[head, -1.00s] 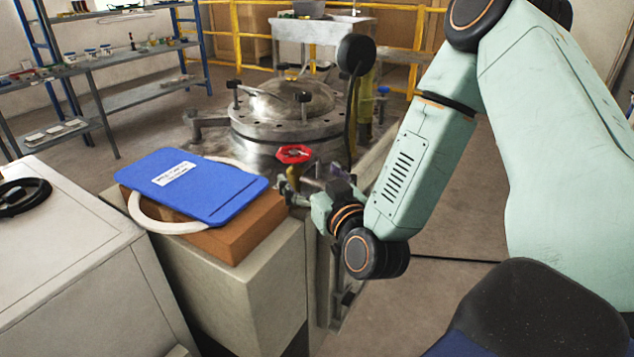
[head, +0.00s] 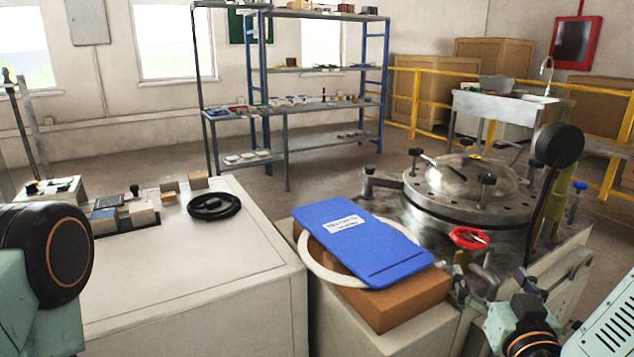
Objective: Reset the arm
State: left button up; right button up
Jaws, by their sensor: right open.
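My right arm comes in at the lower right. Its gripper (head: 472,288) is open beside the red valve handle (head: 469,238), just below and in front of it. I cannot tell whether the fingers touch the valve's stem. Part of my left arm (head: 45,260) shows at the left edge, with its gripper out of view.
A blue clipboard-like board (head: 362,240) and a white ring (head: 318,268) lie on a brown block (head: 400,303) on a pedestal. A metal vessel (head: 470,190) stands behind. Shelves (head: 300,105) stand behind.

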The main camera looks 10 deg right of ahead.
aim_at(468, 239)
jog(key=x, duration=1.1)
jog(key=shift+w, duration=0.15)
jog(key=shift+w+d, duration=0.1)
jog(key=shift+w, duration=0.05)
